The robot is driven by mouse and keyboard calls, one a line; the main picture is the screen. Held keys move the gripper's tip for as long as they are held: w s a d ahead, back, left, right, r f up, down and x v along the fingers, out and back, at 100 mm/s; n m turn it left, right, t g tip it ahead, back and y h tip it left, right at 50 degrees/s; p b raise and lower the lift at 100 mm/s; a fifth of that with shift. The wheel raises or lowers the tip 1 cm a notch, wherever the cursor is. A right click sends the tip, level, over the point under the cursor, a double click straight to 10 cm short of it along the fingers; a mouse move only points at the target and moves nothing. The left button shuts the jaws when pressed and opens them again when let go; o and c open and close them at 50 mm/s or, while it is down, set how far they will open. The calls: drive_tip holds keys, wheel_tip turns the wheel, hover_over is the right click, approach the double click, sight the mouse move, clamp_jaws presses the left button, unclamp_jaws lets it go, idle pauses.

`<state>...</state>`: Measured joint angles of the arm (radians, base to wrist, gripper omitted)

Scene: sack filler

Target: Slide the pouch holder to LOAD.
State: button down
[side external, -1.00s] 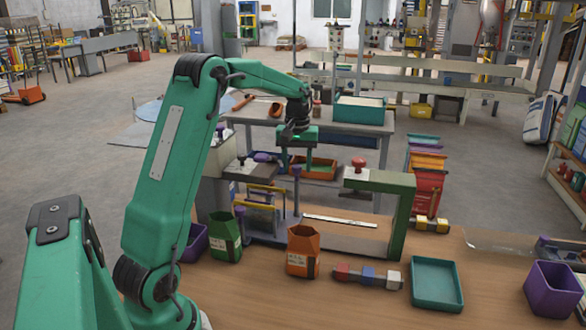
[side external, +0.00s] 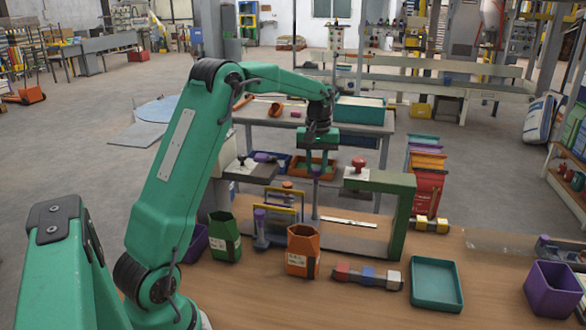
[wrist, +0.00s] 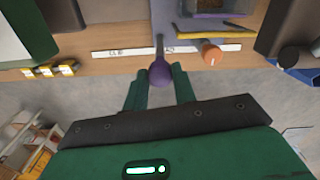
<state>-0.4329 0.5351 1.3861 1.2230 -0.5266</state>
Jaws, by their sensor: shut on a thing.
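My gripper (side external: 317,172) is shut on the purple knob (wrist: 160,73) at the top of an upright post (side external: 315,200), which I take to be the pouch holder's handle. In the wrist view the knob sits between my two green fingers. A yellow-edged frame (side external: 291,199) and a purple-topped post (side external: 260,214) stand left of the handle. A white label strip (side external: 348,221) runs along the rail to the right. In the wrist view the strip (wrist: 115,51) has print too small to read surely, and the handle covers part of it.
A green arch with a red knob (side external: 358,162) stands right of the handle. A green pouch (side external: 225,237) and an orange pouch (side external: 302,250) stand in front. Coloured blocks (side external: 367,276), a teal tray (side external: 436,305) and a purple bin (side external: 553,290) are on the table's front right.

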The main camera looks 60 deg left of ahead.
drive_tip(key=w+d, duration=0.5)
drive_tip(key=shift+w, duration=0.15)
drive_tip(key=shift+d, duration=0.1)
drive_tip(key=c, duration=1.1)
unclamp_jaws()
drive_tip(key=shift+r, duration=0.1)
drive_tip(key=shift+r, duration=3.85)
